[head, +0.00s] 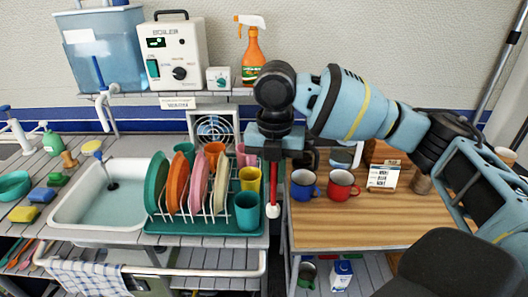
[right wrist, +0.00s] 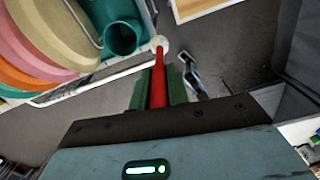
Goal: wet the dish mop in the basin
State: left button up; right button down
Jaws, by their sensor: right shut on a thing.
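My right gripper (head: 275,158) is shut on the red handle of the dish mop (head: 274,190), which hangs down with its white head (head: 273,211) lowest. The mop is in front of the gap between the dish rack counter and the wooden table. In the right wrist view the green fingers (right wrist: 158,88) close around the red handle, and the white head (right wrist: 160,44) shows beyond them, near the teal cup. The white basin (head: 70,218) stands at the left with pale water in it, well left of the mop. My left gripper is not in view.
A teal dish rack tray (head: 190,227) with plates and cups stands between the basin and the mop. Blue (head: 303,184) and red (head: 341,184) mugs stand on the wooden table at the right. A spout (head: 103,108) hangs behind the basin. Sponges lie left of it.

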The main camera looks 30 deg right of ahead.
jog(key=m, duration=0.1)
jog(key=a+f+m, duration=0.1)
jog(key=m, duration=0.1)
jog(key=shift+f+m, duration=0.1)
jog(key=shift+m, duration=0.2)
jog(key=s+a+f+m, duration=0.1)
jog(key=a+f+m, duration=0.1)
jog(key=m, duration=1)
jog(key=s+a+f+m, duration=0.1)
jog(key=a+f+m, duration=0.2)
jog(key=m, duration=0.9)
jog(key=shift+f, duration=0.45)
